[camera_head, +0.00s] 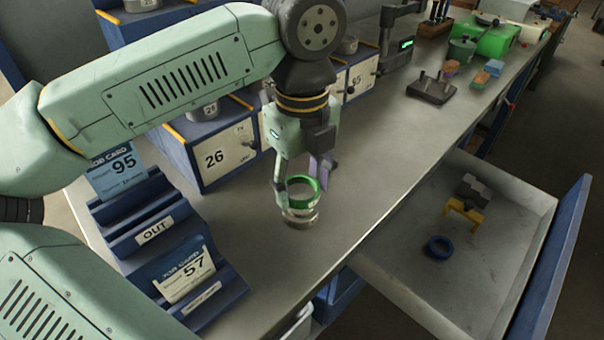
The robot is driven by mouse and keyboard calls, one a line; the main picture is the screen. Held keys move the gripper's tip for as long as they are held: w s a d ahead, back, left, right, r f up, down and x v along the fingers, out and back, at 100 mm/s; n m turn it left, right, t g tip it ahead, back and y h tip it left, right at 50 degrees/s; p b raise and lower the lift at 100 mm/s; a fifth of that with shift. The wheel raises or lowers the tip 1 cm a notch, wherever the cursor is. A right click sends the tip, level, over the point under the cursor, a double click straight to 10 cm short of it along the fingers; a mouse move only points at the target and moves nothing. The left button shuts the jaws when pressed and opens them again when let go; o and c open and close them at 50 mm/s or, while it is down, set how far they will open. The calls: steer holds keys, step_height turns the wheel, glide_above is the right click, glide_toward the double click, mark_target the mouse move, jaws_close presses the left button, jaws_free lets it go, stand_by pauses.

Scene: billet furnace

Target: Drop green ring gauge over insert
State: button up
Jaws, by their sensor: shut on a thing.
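The green ring gauge (317,182) is held between the fingers of my gripper (302,190), above the bench top. Directly below it a round metal piece (301,217), which looks like the insert, stands on the bench. The ring appears at or just over the top of this piece; I cannot tell whether the two touch. My gripper points down and is shut on the ring. The fingers hide part of the ring's left side.
A blue rack with job cards (186,273) stands left, and a cabinet marked 26 (217,157) behind. An open drawer (402,293) at right holds a blue ring (438,247) and a yellow piece (463,210). A dark stand (431,89) is farther back. The bench right of my gripper is clear.

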mark_target(302, 196)
steer(key=shift+f+b, duration=0.35)
steer(key=shift+f, duration=0.7)
steer(key=shift+b, duration=0.5)
stand_by(0.6)
steer(key=shift+f+b, duration=0.6)
steer(key=shift+b, duration=0.05)
steer(key=o, duration=0.9)
steer(key=shift+o, duration=0.2)
step_height(302, 196, up, 11)
steer(key=p, duration=0.7)
stand_by(0.3)
